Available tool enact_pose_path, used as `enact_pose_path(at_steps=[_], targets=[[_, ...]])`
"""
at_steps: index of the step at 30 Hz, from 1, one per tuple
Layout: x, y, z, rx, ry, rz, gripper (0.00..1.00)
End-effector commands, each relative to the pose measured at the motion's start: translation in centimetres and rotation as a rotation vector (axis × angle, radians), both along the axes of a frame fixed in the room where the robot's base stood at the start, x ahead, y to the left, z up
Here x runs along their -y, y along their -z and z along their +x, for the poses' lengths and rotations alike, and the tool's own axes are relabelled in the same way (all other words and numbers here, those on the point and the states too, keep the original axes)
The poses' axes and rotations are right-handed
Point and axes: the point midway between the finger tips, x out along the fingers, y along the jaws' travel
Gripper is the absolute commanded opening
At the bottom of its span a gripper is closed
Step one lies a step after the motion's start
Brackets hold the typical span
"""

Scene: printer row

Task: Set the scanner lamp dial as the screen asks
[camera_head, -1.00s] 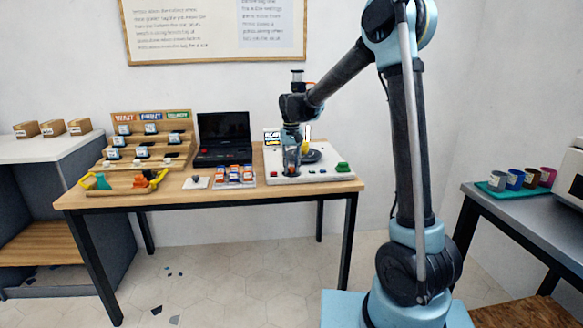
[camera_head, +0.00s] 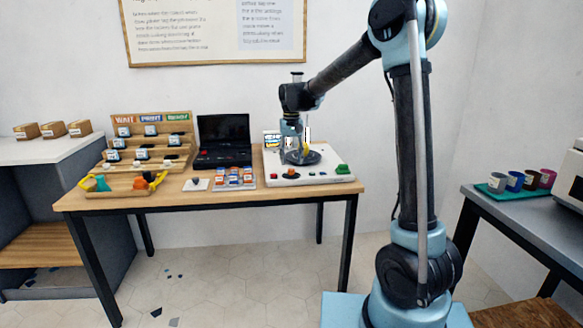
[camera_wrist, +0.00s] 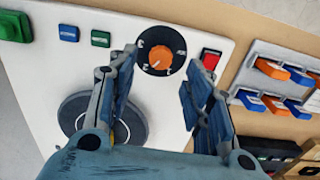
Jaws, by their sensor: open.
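The dial, an orange knob (camera_wrist: 161,57) on a round black plate with white marks, sits on the white console (camera_head: 310,178). It shows small in the head view (camera_head: 291,174). My gripper (camera_head: 297,153) is above the console, behind the dial and apart from it. In the wrist view my gripper (camera_wrist: 163,80) has its fingers spread and nothing between them; the dial shows beyond the tips. The small screen (camera_head: 272,138) stands behind the console, partly hidden by my gripper, and its text is too small to read.
A red switch (camera_wrist: 210,59) and green and blue buttons flank the dial. A dark round disc (camera_wrist: 103,120) lies on the console under my gripper. A rack of small blocks (camera_head: 235,179), a black laptop (camera_head: 223,138) and a stepped wooden stand (camera_head: 150,145) are to the left.

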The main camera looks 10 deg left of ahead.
Motion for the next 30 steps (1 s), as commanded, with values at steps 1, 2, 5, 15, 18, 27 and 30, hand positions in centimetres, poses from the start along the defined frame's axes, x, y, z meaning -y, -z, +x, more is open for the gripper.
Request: enact_pose_path(at_steps=[1,2,5,15,18,27,30], targets=[[0.0,-1.1,0.0,0.0,0.0,0.0,0.46],[0.0,-1.7,0.0,0.0,0.0,0.0,0.46],[0.0,-3.5,0.0,0.0,0.0,0.0,0.46],[0.0,-7.3,0.1,-0.001,0.0,0.0,0.46],[0.0,-7.6,0.1,-0.001,0.0,0.0,0.46],[0.1,-7.6,0.0,0.0,0.0,0.0,0.46],[0.8,-7.8,-0.2,0.002,0.004,0.001,0.46]])
